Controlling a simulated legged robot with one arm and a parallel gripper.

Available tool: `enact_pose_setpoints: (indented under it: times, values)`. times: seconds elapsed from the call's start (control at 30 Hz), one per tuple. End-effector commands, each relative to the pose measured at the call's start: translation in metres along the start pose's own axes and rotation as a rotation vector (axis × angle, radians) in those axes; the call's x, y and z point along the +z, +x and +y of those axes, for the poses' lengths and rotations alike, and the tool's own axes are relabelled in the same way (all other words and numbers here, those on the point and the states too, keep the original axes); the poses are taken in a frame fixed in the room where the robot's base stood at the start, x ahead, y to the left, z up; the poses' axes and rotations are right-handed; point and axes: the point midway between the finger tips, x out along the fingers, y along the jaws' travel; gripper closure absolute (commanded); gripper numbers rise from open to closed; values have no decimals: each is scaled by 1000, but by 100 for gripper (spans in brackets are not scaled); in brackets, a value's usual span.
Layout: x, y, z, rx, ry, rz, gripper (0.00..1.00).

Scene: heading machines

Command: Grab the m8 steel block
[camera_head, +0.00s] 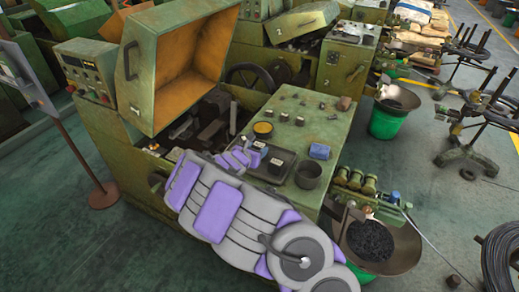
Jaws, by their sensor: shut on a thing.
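My grey and purple arm reaches in from the lower right over the green machine (300,115). My gripper (242,155) is at the left side of a dark tray (284,178) on the machine's flat top. It is shut on a small block, which I take for the m8 steel block; the fingers hide most of it, and its marking cannot be read. Another small dark block (276,166) lies in the tray, just right of my gripper.
A yellow-topped round tin (263,129), a blue block (319,151) and a dark cup (308,175) stand around the tray. Several small parts lie farther back. The raised machine cover (178,65) stands at the left. A pan of dark parts (371,241) is at the lower right.

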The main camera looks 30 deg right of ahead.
Motion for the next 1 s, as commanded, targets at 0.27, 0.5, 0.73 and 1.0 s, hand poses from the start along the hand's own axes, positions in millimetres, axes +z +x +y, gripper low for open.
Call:
enact_pose_setpoints:
  times: [0.27, 0.5, 0.73, 1.0]
  values:
    - [2, 0, -1, 0, 1, -2, 100]
    - [2, -1, 0, 0, 0, -4, 100]
    - [14, -5, 0, 0, 2, -5, 100]
    - [33, -29, 5, 4, -2, -6, 100]
